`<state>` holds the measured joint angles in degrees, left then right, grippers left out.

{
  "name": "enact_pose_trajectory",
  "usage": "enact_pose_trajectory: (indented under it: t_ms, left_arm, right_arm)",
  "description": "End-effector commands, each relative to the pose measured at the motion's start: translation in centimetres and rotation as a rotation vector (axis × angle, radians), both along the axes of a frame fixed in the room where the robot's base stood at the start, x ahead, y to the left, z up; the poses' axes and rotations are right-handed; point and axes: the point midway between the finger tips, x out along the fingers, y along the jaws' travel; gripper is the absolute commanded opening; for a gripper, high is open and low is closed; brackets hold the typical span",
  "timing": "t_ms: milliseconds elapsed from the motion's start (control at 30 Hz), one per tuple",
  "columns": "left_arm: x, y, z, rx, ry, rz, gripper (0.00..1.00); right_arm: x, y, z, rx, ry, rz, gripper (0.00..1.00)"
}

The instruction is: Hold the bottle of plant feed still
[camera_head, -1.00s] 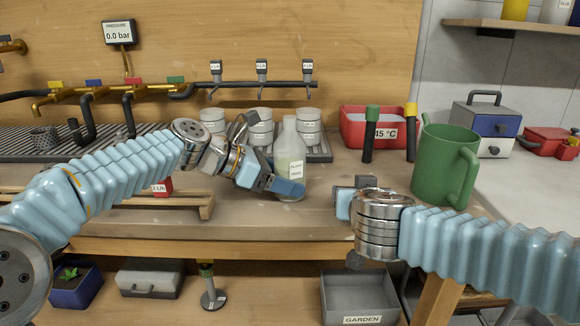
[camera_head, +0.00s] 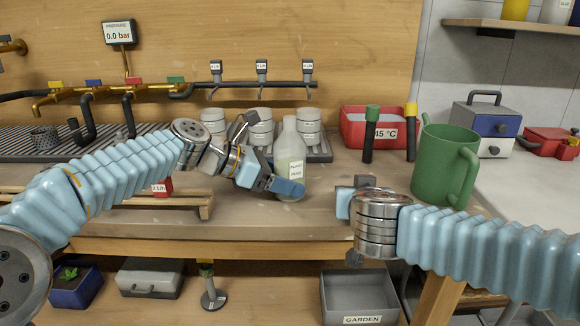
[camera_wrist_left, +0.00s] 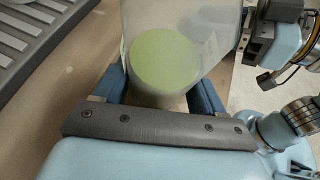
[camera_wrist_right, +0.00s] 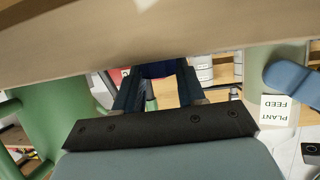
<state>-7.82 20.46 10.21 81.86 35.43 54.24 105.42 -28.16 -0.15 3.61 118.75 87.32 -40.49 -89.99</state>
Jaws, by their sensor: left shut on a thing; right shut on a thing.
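The bottle of plant feed (camera_head: 289,148) is pale and translucent with a white label. It stands upright on the workbench. My left gripper (camera_head: 284,188) is shut on its lower part. In the left wrist view the fingers (camera_wrist_left: 160,90) lie on either side of the bottle (camera_wrist_left: 168,52), and green liquid shows inside. My right gripper (camera_head: 345,202) is to the right of the bottle, apart from it and low over the bench. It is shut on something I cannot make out. In the upside-down right wrist view its fingers (camera_wrist_right: 157,82) show, and the bottle (camera_wrist_right: 272,85) is off to the side.
A green watering can (camera_head: 440,165) stands behind my right arm. A red bin (camera_head: 350,113) and two dark posts with green and yellow tops are behind. White pots (camera_head: 213,121) stand behind the bottle. A slatted wooden stand (camera_head: 190,201) is at left. Bare bench lies in front.

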Motion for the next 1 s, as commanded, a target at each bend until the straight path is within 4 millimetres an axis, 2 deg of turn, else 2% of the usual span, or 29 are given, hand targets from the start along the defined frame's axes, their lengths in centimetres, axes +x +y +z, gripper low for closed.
enact_pose_trajectory:
  t_ms: [267,700,1000]
  left_arm:
    - [0.0,0.0,0.0,0.0,0.0,0.0,0.53]
    - [0.0,0.0,0.0,0.0,0.0,0.0,0.53]
    - [0.0,0.0,0.0,0.0,0.0,0.0,0.53]
  right_arm:
    - [0.0,0.0,0.3,0.0,-0.001,0.0,0.1]
    - [0.0,0.0,4.7,0.001,-0.002,0.0,0.1]
    - [0.0,0.0,5.0,0.0,0.0,0.0,0.1]
